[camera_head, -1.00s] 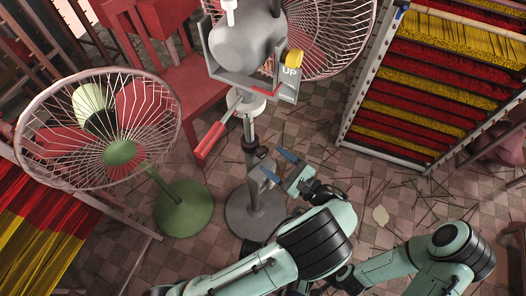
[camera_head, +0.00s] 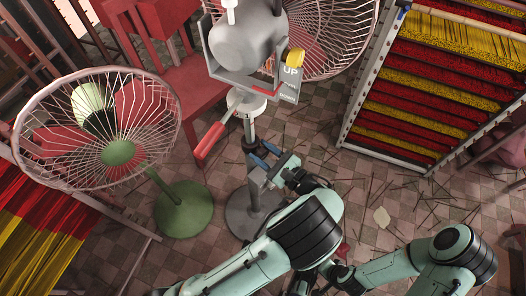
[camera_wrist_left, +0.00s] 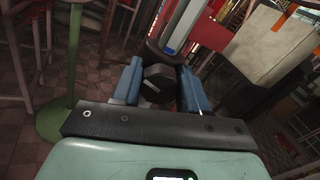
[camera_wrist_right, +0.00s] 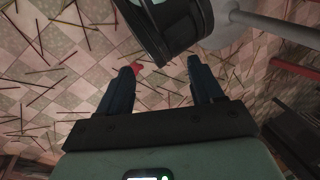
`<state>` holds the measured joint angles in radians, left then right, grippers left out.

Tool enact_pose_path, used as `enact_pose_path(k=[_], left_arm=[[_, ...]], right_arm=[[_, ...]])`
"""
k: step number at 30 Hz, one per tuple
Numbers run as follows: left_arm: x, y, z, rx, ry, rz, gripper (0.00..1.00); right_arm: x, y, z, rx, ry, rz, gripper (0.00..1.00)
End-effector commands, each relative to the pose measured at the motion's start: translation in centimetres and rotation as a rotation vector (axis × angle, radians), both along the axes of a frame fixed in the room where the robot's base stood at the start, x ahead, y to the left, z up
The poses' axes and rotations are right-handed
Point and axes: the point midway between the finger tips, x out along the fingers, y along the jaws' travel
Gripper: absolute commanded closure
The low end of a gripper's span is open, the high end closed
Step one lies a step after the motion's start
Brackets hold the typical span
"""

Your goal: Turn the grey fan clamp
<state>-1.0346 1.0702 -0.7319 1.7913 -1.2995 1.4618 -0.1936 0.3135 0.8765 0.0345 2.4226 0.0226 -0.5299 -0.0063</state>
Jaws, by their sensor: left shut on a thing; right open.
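The grey fan stands in the middle of the head view, with its grey motor housing (camera_head: 247,45) on a pole and round grey base (camera_head: 238,215). The fan clamp is a dark collar on the pole; its black knob (camera_wrist_left: 157,82) shows in the left wrist view. My left gripper (camera_head: 264,157) is at the pole, below the housing. Its blue fingers (camera_wrist_left: 161,88) are shut on the black knob, one on each side. My right gripper (camera_wrist_right: 157,85) is open and empty above the tiled floor; its fingers are not clear in the head view.
A green fan (camera_head: 118,150) stands at the left. A red-handled lever (camera_head: 209,141) sticks out from the pole, and a yellow knob (camera_head: 295,57) sits above an "UP" sign (camera_head: 290,73). A rack of red and yellow incense (camera_head: 425,100) stands at the right. Sticks litter the floor.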

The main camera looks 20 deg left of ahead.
Motion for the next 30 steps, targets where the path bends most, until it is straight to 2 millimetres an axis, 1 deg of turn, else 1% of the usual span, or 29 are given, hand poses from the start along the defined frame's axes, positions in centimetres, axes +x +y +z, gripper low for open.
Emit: enact_pose_path(k=[14, 22, 26, 30], left_arm=[[0.0, -0.1, 0.2, 0.005, 0.003, -0.001, 0.87], [0.1, -0.1, 0.3, 0.012, 0.018, -0.001, 0.87], [0.1, -0.1, 0.4, 0.021, 0.040, -0.001, 0.87], [0.1, 0.0, 0.6, 0.042, 0.088, 0.000, 0.87]], right_arm=[[-0.2, 0.1, 0.2, 0.002, 0.006, 0.003, 0.34], [-0.7, 0.3, 0.6, 0.008, 0.018, 0.008, 0.34], [-1.3, 0.6, 1.2, 0.017, 0.033, 0.015, 0.34], [-2.6, 1.3, 2.4, 0.034, 0.068, 0.029, 0.34]])
